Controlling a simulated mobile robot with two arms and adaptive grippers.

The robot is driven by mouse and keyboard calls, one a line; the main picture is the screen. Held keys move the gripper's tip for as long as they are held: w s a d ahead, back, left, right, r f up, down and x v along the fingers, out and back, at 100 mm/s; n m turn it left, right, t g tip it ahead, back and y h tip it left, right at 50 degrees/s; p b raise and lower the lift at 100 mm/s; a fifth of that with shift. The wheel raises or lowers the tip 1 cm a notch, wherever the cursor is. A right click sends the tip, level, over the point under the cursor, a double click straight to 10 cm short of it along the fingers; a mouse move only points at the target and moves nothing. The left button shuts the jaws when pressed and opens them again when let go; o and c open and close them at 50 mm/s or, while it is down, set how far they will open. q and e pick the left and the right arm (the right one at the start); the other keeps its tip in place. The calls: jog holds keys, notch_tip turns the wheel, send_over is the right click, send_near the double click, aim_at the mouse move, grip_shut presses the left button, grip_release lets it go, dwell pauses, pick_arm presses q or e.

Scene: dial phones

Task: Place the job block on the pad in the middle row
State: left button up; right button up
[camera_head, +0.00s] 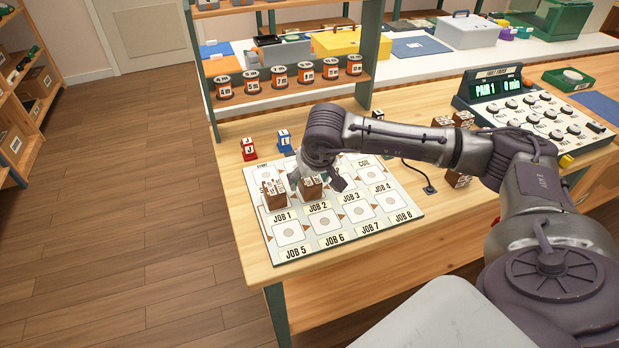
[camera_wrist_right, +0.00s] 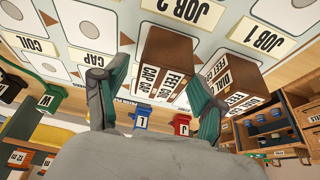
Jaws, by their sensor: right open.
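The white board (camera_head: 340,232) lies on the wooden table, with labelled pads in rows; JOB 1 to JOB 4 label the middle row. A brown block with white printed labels (camera_head: 312,187) is at the JOB 2 pad. In the right wrist view this block (camera_wrist_right: 166,58) shows FEET and CAP. A second brown block (camera_head: 274,195) stands at the JOB 1 pad; the wrist view shows it (camera_wrist_right: 232,82) beside the first. My right gripper (camera_head: 322,184) is open, its fingers either side of the JOB 2 block. Contact is unclear. My left gripper is out of view.
A red block (camera_head: 249,149) and a blue block (camera_head: 284,141) stand behind the board. Several brown blocks (camera_head: 463,119) sit to the right, near the control panel (camera_head: 530,108). A shelf with orange spools (camera_head: 278,76) stands behind. The front pads (camera_head: 289,233) are clear.

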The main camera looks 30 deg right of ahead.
jog(key=v, duration=1.2)
jog(key=shift+s+f, duration=0.15)
